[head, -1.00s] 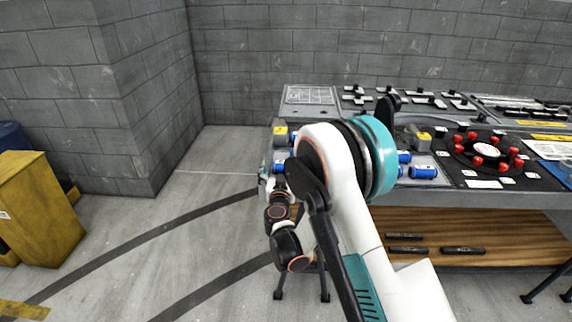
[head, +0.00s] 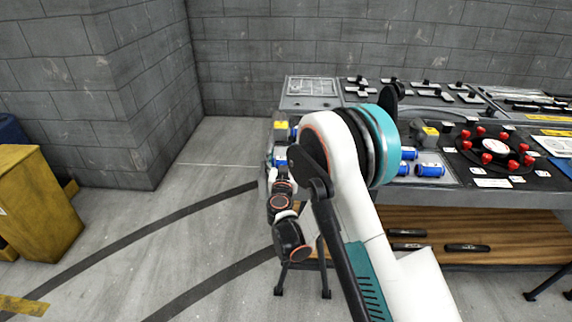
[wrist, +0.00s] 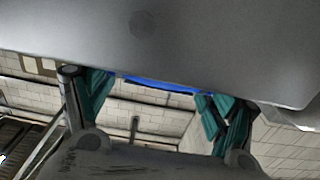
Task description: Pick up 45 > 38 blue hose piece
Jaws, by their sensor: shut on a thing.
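In the wrist view my gripper (wrist: 158,96) has its two teal-padded fingers on either side of a blue strip, the blue hose piece (wrist: 160,85). The gripper is shut on it. Most of the piece is hidden behind a large grey surface that fills the top of that view. In the head view my arm hides the gripper at the left end of the workbench (head: 455,196). Blue bits show there beside the arm, but I cannot tell which is the held piece. Other blue hose pieces (head: 430,170) lie on the bench right of my arm.
A black round plate with red knobs (head: 493,150) sits on the bench to the right. A grey block with a yellow top (head: 430,135) stands near the blue pieces. A wooden lower shelf (head: 460,232) holds black bars. A yellow bin (head: 38,205) stands left; the floor between is clear.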

